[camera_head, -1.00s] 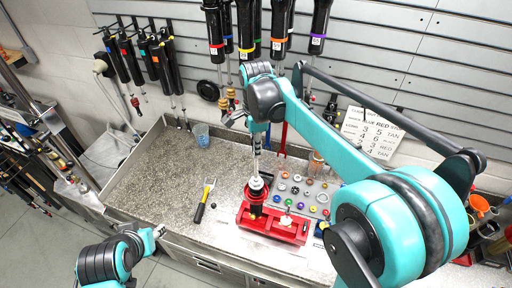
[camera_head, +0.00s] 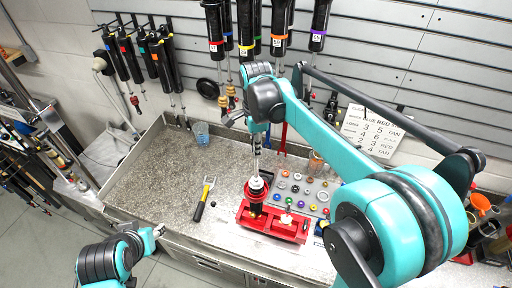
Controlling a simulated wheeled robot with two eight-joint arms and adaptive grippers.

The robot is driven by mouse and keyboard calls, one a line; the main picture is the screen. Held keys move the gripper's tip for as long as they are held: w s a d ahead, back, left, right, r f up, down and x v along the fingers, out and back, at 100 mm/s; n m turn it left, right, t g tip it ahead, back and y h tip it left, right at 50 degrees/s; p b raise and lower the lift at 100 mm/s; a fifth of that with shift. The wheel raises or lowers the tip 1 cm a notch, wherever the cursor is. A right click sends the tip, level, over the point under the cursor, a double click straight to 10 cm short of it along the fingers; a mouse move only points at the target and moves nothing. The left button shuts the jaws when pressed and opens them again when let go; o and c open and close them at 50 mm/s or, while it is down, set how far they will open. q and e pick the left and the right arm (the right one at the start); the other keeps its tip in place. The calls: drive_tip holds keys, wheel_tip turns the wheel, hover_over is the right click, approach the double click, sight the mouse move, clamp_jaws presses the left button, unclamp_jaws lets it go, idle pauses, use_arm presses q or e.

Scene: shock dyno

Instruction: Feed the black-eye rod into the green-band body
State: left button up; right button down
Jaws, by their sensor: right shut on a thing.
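My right gripper (camera_head: 258,132) points down above the red fixture (camera_head: 272,224) and is shut on the upper end of a slim metal rod (camera_head: 257,157). The rod stands nearly upright. Its lower end has a pale round piece (camera_head: 256,183) at the mouth of a dark body (camera_head: 255,208) held in the fixture. I cannot tell how far the rod is inside. The body's band colour and the rod's eye are not clear, the eye being hidden at the gripper. My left gripper (camera_head: 158,231) is low at the bench's front edge, away from the rod; its jaws are too small to read.
A grey tray (camera_head: 307,184) of small coloured rings lies behind and right of the fixture. A yellow-and-black tool (camera_head: 204,199) lies left of it. A blue cup (camera_head: 201,134) stands at the back. Shock bodies hang on the slatted wall. The bench's left part is mostly clear.

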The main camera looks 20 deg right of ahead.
sight(256, 160)
drive_tip(key=shift+f+b, duration=2.05)
drive_tip(key=shift+f, duration=0.8)
drive_tip(key=c, duration=1.5)
unclamp_jaws()
wheel_tip(256, 160, up, 12)
drive_tip(key=s+d+f+n+t+b, duration=0.1)
drive_tip(key=s+f+n+b, duration=0.4)
drive_tip(key=f+b, duration=0.5)
drive_tip(key=s+d+f+n+t+b, duration=0.1)
drive_tip(key=s+f+n+t+b, duration=0.2)
drive_tip(key=s+f+n+b, duration=0.3)
drive_tip(key=s+f+n+t+b, duration=0.3)
drive_tip(key=f+b, duration=1.2)
drive_tip(key=f, duration=1.5)
drive_tip(key=shift+s+d+n, duration=0.2)
drive_tip(key=shift+s+n, duration=0.55)
drive_tip(key=shift+n, duration=0.45)
drive_tip(key=shift+s+d+n, duration=0.2)
drive_tip(key=shift+s+n, duration=0.55)
drive_tip(key=shift+n, duration=0.45)
